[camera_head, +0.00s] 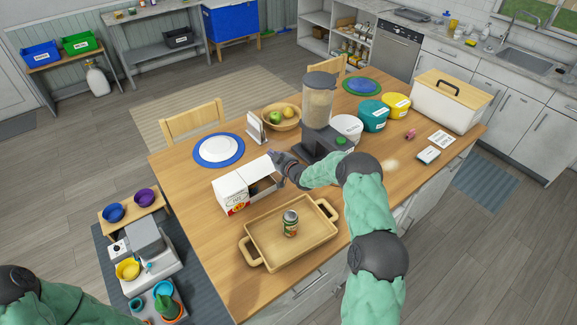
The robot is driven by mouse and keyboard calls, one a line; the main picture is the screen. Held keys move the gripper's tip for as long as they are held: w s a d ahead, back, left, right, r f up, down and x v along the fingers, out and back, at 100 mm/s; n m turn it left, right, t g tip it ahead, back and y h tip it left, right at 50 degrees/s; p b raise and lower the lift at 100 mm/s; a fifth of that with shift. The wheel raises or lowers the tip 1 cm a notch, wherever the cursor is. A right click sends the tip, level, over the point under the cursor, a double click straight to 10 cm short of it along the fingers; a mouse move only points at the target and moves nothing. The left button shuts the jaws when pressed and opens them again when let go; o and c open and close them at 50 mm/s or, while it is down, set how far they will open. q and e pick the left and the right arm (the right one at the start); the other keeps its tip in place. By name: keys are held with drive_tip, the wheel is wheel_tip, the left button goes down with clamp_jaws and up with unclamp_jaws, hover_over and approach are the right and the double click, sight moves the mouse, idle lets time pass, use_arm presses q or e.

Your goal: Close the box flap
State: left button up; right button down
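A white box (232,196) with a red and yellow printed end lies on the wooden table, left of centre. Its opening faces right and looks dark inside. A white flap (257,166) stands raised at the box's upper right side. My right gripper (277,168) is at the right end of the box, close to the flap and the opening. Its fingers are small and partly hidden, so I cannot tell whether they touch the flap or are open. My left arm shows only at the bottom left corner, and its gripper is out of view.
A wooden tray (262,245) with a can (290,222) sits in front of the box. A blue-rimmed plate (219,150) lies behind it. A feeder with a clear hopper (319,102) stands behind my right forearm. A fruit bowl (281,122) is near the back edge.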

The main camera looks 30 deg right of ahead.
drive_tip(key=v, duration=0.9)
drive_tip(key=shift+s+f+b, duration=0.15)
drive_tip(key=shift+s+b, duration=0.15)
drive_tip(key=shift+b, duration=0.15)
drive_tip(key=shift+d, duration=0.2)
